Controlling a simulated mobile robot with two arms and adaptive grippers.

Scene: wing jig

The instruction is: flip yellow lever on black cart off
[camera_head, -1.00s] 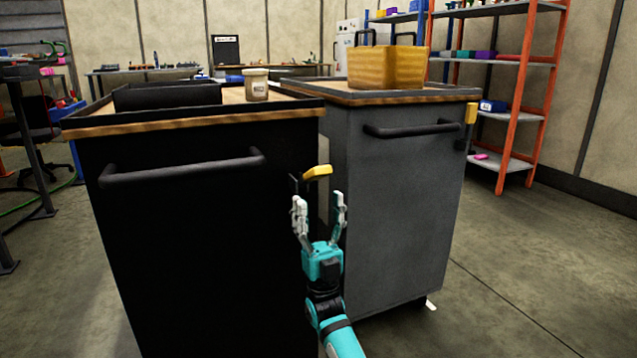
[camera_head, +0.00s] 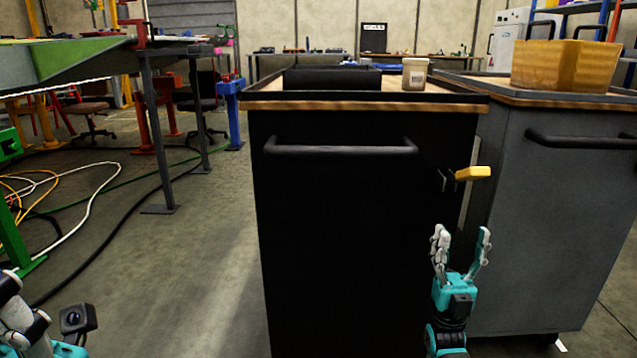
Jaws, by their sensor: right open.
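The black cart (camera_head: 345,220) stands upright in the middle of the head view, with a dark handle bar (camera_head: 340,149) across its front. The yellow lever (camera_head: 473,173) is at the cart's upper right front edge and points sideways to the right. My right gripper (camera_head: 461,240) is open and empty, pointing up, below the lever and apart from it. At the lower left corner, part of my left arm (camera_head: 22,318) shows; its fingertips cannot be made out.
A grey cart (camera_head: 565,190) stands close on the right, with a yellow bin (camera_head: 565,66) on top. A white container (camera_head: 415,74) and a black box (camera_head: 332,78) sit on the black cart.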

